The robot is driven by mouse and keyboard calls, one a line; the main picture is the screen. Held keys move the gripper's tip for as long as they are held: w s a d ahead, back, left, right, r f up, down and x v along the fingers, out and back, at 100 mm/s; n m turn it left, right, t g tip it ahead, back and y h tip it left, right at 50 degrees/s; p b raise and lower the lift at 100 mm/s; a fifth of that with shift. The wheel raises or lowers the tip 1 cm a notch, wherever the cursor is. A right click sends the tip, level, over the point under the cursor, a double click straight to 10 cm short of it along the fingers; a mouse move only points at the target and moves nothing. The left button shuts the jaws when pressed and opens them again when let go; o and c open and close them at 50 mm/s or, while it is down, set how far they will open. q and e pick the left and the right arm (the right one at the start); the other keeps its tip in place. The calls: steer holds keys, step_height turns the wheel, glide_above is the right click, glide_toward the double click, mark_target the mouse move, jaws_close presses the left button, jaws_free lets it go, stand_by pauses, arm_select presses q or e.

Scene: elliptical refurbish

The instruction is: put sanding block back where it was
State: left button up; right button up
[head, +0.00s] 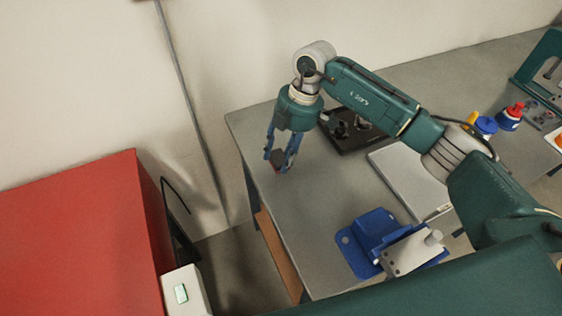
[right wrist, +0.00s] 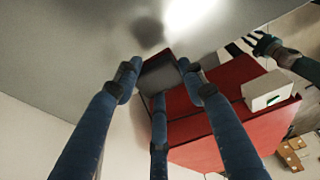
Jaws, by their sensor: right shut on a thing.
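My right gripper (head: 279,164) is shut on the sanding block (head: 278,157), a small dark block with a red part, and points down over the far left corner of the grey table (head: 325,240). In the right wrist view the block (right wrist: 160,74) shows dark grey with a red edge, between the blue fingertips (right wrist: 157,78). A shadow lies on the grey surface beyond it; the exact gap to the table is hard to tell. A dark claw-like shape (right wrist: 268,44) at the right of the wrist view may be my left gripper; its jaws are unclear.
A black tray (head: 352,134) with dark parts and a closed grey laptop-like panel (head: 402,172) lie right of the gripper. A blue fixture (head: 365,240) sits at the near edge. Bottles (head: 509,117) stand farther right. A red cabinet (head: 85,240) is at the left, beyond a floor gap.

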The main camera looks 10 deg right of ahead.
mark_target(281, 175)
steer(key=shift+f, duration=0.6)
step_height(281, 175, down, 3)
steer(key=shift+f+p, duration=0.15)
steer(key=shift+p, duration=0.4)
steer(key=shift+f, duration=0.4)
steer(key=shift+f, duration=0.2)
steer(key=o, duration=1.4)
steer(key=shift+r, duration=0.1)
steer(key=shift+r, duration=0.1)
